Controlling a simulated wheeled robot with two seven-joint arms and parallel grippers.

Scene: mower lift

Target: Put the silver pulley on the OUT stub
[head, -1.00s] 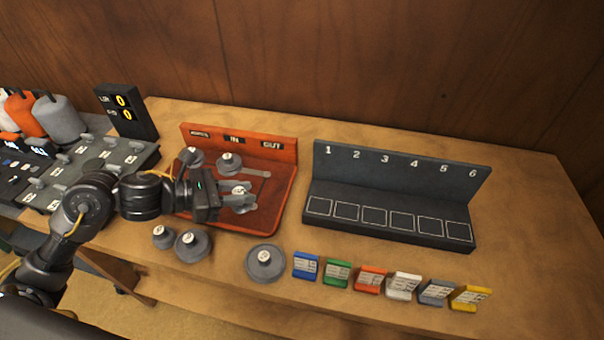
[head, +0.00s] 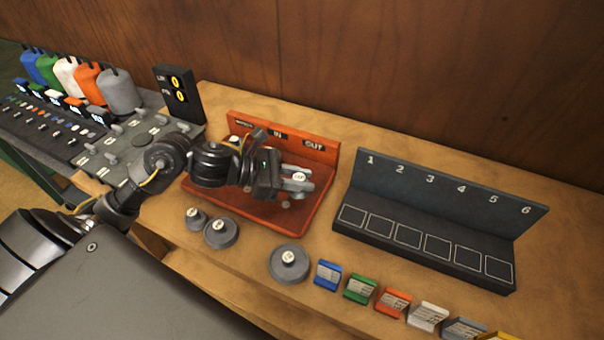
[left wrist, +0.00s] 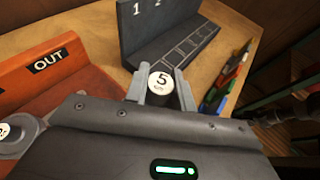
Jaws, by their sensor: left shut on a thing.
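My left gripper (head: 297,183) is shut on a small silver-grey pulley (left wrist: 161,88) with a white cap marked 5. It holds the pulley above the right part of the red-orange tray (head: 252,212), in front of the OUT label (head: 314,147). In the left wrist view the cap shows between the two fingers, with the OUT label (left wrist: 48,61) to the left. The OUT stub cannot be made out; my gripper and the pulley cover that area. I cannot tell whether the pulley touches anything below. My right gripper is not in view.
Three grey pulleys (head: 289,263) lie on the bench in front of the tray. A dark rack (head: 425,225) numbered 1 to 6 stands right, with several coloured blocks (head: 392,301) before it. A display (head: 178,95) and a grey switch panel (head: 130,143) stand left.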

